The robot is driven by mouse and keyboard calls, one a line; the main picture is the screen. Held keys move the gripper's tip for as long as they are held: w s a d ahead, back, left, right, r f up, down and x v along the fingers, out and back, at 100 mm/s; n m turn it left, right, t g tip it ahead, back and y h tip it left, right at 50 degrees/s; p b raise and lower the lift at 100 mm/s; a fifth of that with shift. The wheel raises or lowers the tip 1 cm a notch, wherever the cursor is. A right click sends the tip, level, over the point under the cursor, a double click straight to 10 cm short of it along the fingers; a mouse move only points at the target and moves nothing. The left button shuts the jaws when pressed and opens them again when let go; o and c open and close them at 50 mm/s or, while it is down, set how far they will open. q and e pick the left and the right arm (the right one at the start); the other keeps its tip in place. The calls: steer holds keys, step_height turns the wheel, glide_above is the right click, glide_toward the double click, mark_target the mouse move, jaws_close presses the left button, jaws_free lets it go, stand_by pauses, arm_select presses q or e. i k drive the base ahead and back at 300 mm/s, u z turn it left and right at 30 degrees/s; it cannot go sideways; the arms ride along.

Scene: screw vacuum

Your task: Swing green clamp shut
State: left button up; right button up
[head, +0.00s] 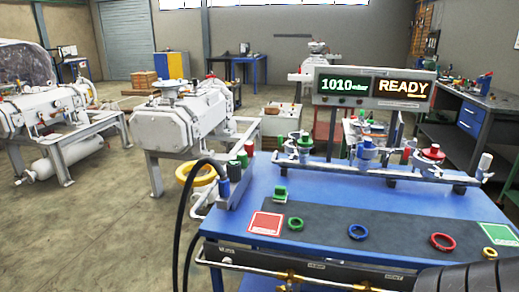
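Several green parts show, and I cannot tell for sure which is the green clamp. A green ring (295,224) lies at the left of the dark mat on the blue table. A small green block (280,192) sits behind it at the table's left side. A green-topped fitting (305,142) stands on the metal manifold at the back of the table. Whether any clamp there is open or shut is too small to tell. Neither gripper shows in the head view.
The blue table (260,190) carries a blue ring (358,232), a red ring (442,242), a red card (265,223) and a green card (499,234). A display (374,87) reads 1010 mbar and READY. Black hoses (181,222) hang at the left. A dark ribbed part covers the lower right corner.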

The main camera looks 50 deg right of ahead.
mark_target(290, 148)
steer(key=i, duration=0.6)
steer(key=z, duration=3.95)
steer(key=k, duration=1.15)
steer(key=u, duration=1.55)
steer(key=i, duration=0.2)
steer(key=u, duration=0.15)
